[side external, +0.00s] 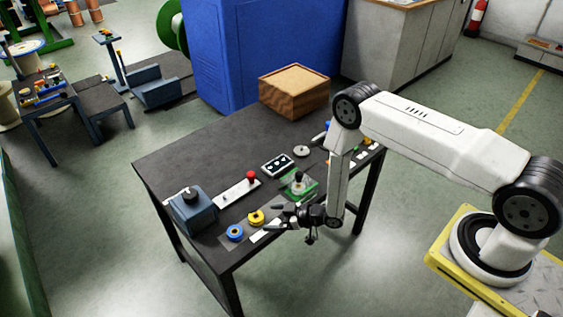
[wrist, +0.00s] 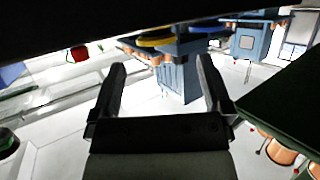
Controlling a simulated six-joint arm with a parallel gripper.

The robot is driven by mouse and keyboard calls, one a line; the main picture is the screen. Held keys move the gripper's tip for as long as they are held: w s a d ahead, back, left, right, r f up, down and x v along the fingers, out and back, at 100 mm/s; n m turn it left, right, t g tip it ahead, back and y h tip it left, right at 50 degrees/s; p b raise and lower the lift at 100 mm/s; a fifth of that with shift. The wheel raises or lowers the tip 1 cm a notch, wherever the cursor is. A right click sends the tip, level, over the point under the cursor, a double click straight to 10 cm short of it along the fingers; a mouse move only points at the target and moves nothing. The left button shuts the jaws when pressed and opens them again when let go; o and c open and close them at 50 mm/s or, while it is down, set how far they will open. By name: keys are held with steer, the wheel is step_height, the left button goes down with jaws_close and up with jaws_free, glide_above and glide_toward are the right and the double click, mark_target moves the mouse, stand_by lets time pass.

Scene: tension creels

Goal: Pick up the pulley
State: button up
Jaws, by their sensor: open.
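Two round, ring-like pieces lie on the dark table (side external: 185,149) at its front: a blue one (side external: 235,233) and a yellow one (side external: 256,217). Either could be the pulley; I cannot tell which. My gripper (side external: 279,214) is low over the table, just right of the yellow piece, pointing left toward it and apparently apart from it. In the wrist view my gripper (wrist: 162,68) has its two fingers spread with nothing held between them. A yellow round edge (wrist: 155,42) and a blue one (wrist: 208,29) show beyond the fingertips.
A blue-grey block (side external: 194,214) with a black knob stands left. A white bar with a red knob (side external: 251,175), a dark panel (side external: 277,165), a green fixture (side external: 299,184) and a grey disc (side external: 301,151) lie behind my gripper. A wooden box (side external: 293,92) stands at the back.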

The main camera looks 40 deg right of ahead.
mark_target(253, 216)
steer(key=shift+w+a+f, duration=0.2)
steer(key=shift+w+a, duration=0.15)
steer(key=shift+w, duration=0.1)
steer(key=shift+x, duration=2.55)
steer(key=shift+w+d, duration=0.1)
steer(key=shift+d, duration=0.1)
steer(key=c, duration=1.3)
steer(key=shift+o, duration=0.2)
steer(key=shift+r, duration=1.1)
steer(key=s+d+r, duration=0.2)
steer(key=s+r, duration=0.8)
steer(key=s, duration=0.3)
steer(key=shift+s+d+r, duration=0.25)
steer(key=shift+s+r, duration=0.1)
steer(key=shift+s, duration=0.05)
